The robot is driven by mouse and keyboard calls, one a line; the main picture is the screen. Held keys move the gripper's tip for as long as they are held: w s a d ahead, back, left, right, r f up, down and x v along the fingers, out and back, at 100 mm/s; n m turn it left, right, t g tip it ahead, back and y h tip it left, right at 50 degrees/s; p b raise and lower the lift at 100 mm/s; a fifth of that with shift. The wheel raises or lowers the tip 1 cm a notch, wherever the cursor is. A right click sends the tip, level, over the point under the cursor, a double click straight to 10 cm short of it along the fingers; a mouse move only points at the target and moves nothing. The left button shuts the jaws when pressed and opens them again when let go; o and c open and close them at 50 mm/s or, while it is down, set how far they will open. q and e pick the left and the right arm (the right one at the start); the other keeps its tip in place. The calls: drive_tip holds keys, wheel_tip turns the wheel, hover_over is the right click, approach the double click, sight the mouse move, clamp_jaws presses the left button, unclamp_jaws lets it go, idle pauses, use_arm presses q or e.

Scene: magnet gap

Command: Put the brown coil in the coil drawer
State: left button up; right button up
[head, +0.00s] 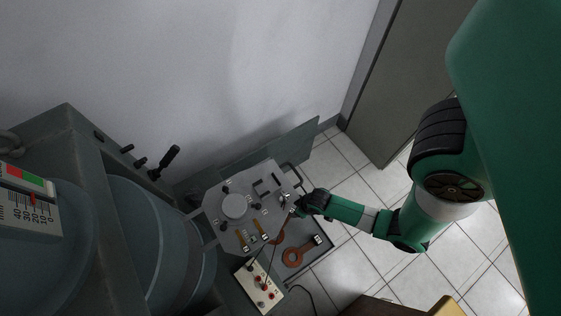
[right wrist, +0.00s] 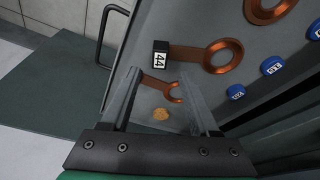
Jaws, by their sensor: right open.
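My right gripper (head: 303,207) reaches in from the right, beside the grey apparatus plate. In the right wrist view its two fingers (right wrist: 158,95) are apart with nothing gripped. A small copper-brown coil (right wrist: 174,92) lies beyond and between the fingers. A larger brown coil (right wrist: 223,55) with a flat strip and a black tag marked 44 lies farther off, and another (right wrist: 270,8) is at the top edge. In the head view a brown coil (head: 291,258) lies in a grey open drawer (head: 318,256). I cannot tell which coil is meant. My left gripper is not in view.
A grey plate with a white disc (head: 234,206) and small fittings stands beside the drawer. A white box (head: 260,287) with red knobs is at the front. Blue labelled pieces (right wrist: 272,66) line the right. A dark handle (right wrist: 108,35) stands left of the fingers.

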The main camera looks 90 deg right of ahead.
use_arm(q)
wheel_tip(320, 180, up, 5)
drive_tip(key=p, duration=0.3)
use_arm(e)
drive_tip(key=v, duration=0.5)
drive_tip(key=shift+r, duration=0.3)
